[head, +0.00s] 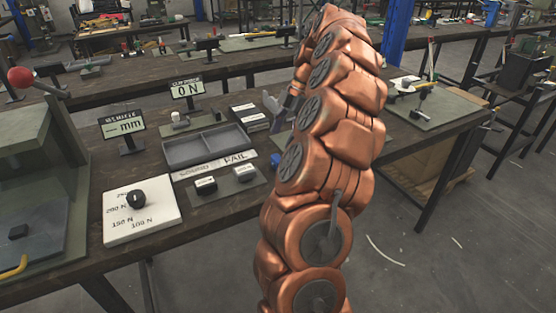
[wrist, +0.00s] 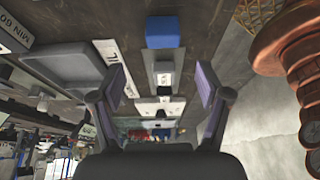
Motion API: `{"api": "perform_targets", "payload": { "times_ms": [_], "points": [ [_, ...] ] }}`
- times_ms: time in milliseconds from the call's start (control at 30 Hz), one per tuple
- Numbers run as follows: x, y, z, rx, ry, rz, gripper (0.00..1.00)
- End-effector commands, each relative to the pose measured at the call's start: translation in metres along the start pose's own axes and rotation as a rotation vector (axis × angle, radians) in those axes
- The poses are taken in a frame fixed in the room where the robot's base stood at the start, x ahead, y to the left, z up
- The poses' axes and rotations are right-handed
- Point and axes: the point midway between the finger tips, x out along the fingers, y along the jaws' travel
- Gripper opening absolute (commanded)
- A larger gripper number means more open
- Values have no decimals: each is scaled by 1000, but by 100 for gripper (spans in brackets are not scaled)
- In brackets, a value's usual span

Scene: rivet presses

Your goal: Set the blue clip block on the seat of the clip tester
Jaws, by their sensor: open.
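The blue clip block (head: 279,163) lies on the bench top, partly hidden behind my arm in the head view. In the wrist view the blue clip block (wrist: 162,32) is clear of the jaws, beyond the fingertips. My gripper (wrist: 160,88) is open and empty, with its two fingers spread apart. In the head view my gripper (head: 278,112) is mostly hidden behind my copper arm, above the bench. A display reading 0 N (head: 187,88) stands at the back of the bench; I cannot make out the tester's seat clearly.
A white dial board (head: 140,208) and a red-knobbed press (head: 22,78) stand farther left. The bench's front edge is close.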

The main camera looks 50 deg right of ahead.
Motion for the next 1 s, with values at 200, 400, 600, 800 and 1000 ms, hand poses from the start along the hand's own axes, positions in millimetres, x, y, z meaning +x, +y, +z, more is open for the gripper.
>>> {"api": "perform_targets", "payload": {
  "times_ms": [200,400,600,800,1000],
  "points": [
    [8,0,4,-5,1,1,76],
    [22,-1,3,-5,2,-2,76],
    [27,-1,4,-4,0,2,76],
    [40,-4,6,-4,3,-3,76],
    [59,-6,8,-4,3,-3,76]
  ]
}}
